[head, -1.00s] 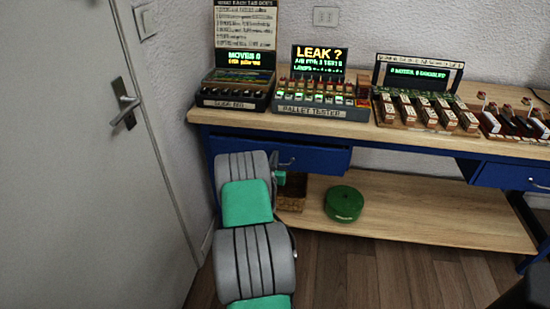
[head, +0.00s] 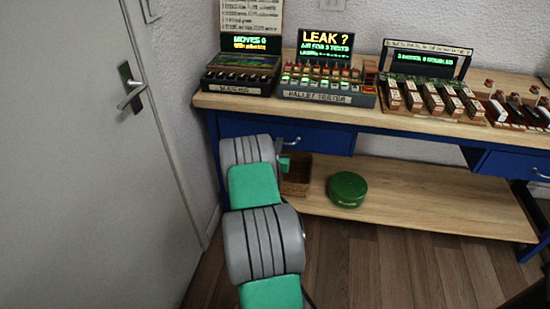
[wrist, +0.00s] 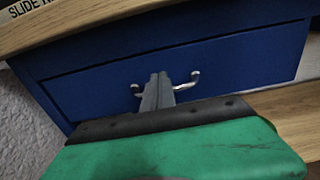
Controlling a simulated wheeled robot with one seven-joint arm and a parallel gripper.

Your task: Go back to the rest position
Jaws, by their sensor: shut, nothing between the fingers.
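My gripper shows in the wrist view (wrist: 158,92), its two grey fingers pressed together with nothing between them. The fingers point at the blue drawer front (wrist: 230,65) and overlap the middle of its metal handle (wrist: 194,78). I cannot tell whether they touch it. In the head view my grey and green arm reaches toward the left end of the bench, and the gripper's fingers are hidden behind it. The blue drawer (head: 325,137) under the bench top looks closed.
The wooden bench (head: 390,122) carries a slide box (head: 240,72), a pallet tester (head: 325,85) and a row of blocks with a display (head: 430,95). A green round tin (head: 347,189) and a brown box (head: 297,174) sit on the lower shelf. A door (head: 85,160) stands close at left.

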